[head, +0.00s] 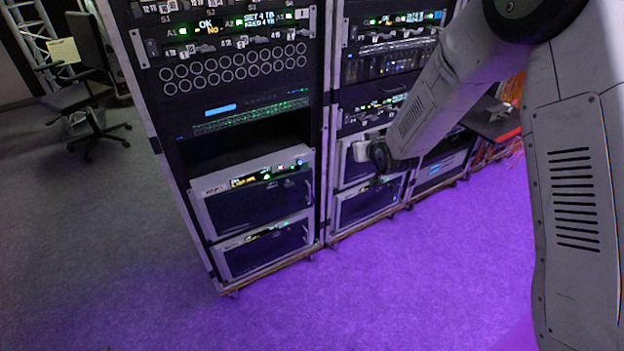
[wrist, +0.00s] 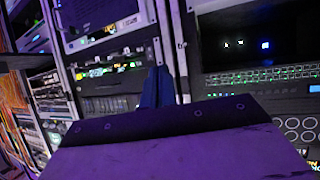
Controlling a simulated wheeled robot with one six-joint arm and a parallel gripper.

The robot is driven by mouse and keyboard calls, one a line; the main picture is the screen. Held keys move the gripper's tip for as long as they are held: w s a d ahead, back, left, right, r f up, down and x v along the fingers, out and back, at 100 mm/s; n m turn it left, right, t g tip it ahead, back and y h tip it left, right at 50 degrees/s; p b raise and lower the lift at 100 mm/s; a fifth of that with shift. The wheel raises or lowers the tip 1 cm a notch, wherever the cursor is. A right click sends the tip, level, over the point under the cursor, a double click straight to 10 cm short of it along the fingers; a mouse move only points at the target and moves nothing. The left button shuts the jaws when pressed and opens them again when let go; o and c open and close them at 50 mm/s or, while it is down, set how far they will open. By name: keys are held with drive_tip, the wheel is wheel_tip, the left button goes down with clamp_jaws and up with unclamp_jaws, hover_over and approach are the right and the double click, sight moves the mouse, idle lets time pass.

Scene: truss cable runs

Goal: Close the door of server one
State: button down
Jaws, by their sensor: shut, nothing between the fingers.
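No readable label marks which unit is server one. In the head view, the left rack holds two box-shaped servers with dark front doors, an upper one (head: 258,203) and a lower one (head: 262,250). The right rack holds similar units, with a lower one (head: 370,205) in sight. All these doors look about flush, but I cannot tell whether one is ajar. In the wrist view, my gripper (wrist: 157,88) appears as shut dark fingers pointing at the racks, with nothing held.
Above the left servers are a dark gap (head: 245,140), a panel of round holes (head: 235,69) and a lit display unit. An office chair (head: 85,95) stands at the far left. The purple-lit floor (head: 400,290) before the racks is clear.

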drive_tip(key=a+f+n+t+y, duration=0.15)
drive_tip(key=a+f, duration=0.45)
drive_tip(key=f, duration=0.6)
drive_tip(key=t+y, duration=0.2)
drive_tip(key=y, duration=0.1)
approach(308, 173)
drive_tip(key=x, duration=0.7)
drive_tip(key=shift+d+f, duration=0.1)
